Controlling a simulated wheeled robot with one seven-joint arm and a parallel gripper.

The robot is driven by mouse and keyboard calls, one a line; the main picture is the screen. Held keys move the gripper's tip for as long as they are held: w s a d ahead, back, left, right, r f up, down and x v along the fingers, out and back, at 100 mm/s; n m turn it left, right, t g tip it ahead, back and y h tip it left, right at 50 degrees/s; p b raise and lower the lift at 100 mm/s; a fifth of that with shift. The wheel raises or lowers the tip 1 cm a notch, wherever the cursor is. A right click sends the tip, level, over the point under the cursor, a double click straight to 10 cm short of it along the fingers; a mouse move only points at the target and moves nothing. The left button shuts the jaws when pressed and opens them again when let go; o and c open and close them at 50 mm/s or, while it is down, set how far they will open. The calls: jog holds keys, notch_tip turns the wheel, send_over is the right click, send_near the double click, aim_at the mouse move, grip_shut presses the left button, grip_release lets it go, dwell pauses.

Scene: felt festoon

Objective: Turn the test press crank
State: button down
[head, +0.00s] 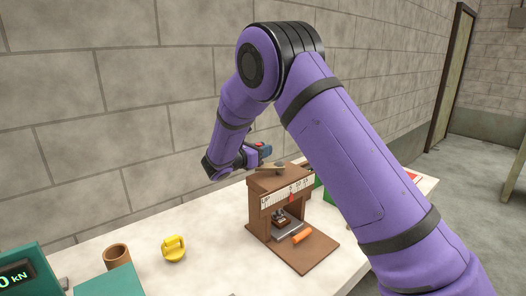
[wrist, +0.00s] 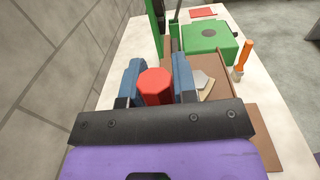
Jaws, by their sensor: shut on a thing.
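The test press (head: 262,225) is a brown wooden frame on a brown base, standing on the pale bench. A white scale (head: 280,194) with a red pointer runs across its front top edge. The crank (head: 268,170) is a tan arm on top of the press, pointing left from its hub. My gripper (head: 259,149) is at the crank's outer end. In the wrist view its blue jaws (wrist: 156,82) are shut on the crank's red faceted knob (wrist: 155,87), one jaw on each side. Most of the crank arm is hidden there.
An orange-handled tool (head: 301,236) is at the press base. A yellow object (head: 173,248), a brown cup (head: 117,257) and a teal device with a kN display (head: 22,277) are to the left. A green box (wrist: 208,42) is beyond the press. The wall runs along the bench's back.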

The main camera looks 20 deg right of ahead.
jog(key=m+g, duration=0.1)
jog(key=g, duration=0.1)
jog(key=w+m+g+h, duration=0.1)
jog(key=g, duration=0.1)
jog(key=w+d+m+g, duration=0.1)
jog(key=m+g, duration=0.1)
jog(key=shift+f+h, duration=0.1)
jog(key=shift+h, duration=0.2)
jog(key=shift+w+d+m+g, duration=0.2)
jog(key=shift+m+g, duration=0.4)
jog(key=shift+g, duration=0.35)
jog(key=shift+w+d+m+g, duration=0.1)
jog(key=shift+d+m+g, duration=0.1)
jog(key=shift+m+g, duration=0.55)
jog(key=shift+w+d+m+g, duration=0.2)
jog(key=shift+m+g, duration=0.25)
jog(key=shift+g, duration=0.65)
jog(key=c, duration=0.9)
grip_release()
jog(key=v, duration=1)
jog(key=shift+w+a+r, duration=0.15)
jog(key=shift+a+r, duration=0.1)
jog(key=shift+a, duration=0.05)
